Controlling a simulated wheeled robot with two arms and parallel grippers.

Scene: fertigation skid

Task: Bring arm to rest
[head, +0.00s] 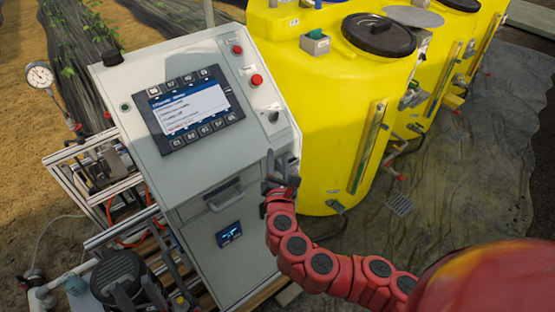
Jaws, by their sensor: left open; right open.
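My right arm (320,263) is red with dark joint caps and reaches in from the lower right. Its dark gripper (277,166) is open, with its fingers pointing up in front of the right side of the grey control cabinet (200,185). I see nothing held in it. I cannot tell whether the fingers touch the cabinet. My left gripper is not in view.
The cabinet has a lit screen (190,107), a red button (256,80) and a drawer-like handle (225,196). Yellow tanks (335,110) stand close behind the gripper. A pump (118,278) and pipes are at lower left. Dark ground sheet (455,190) lies open at right.

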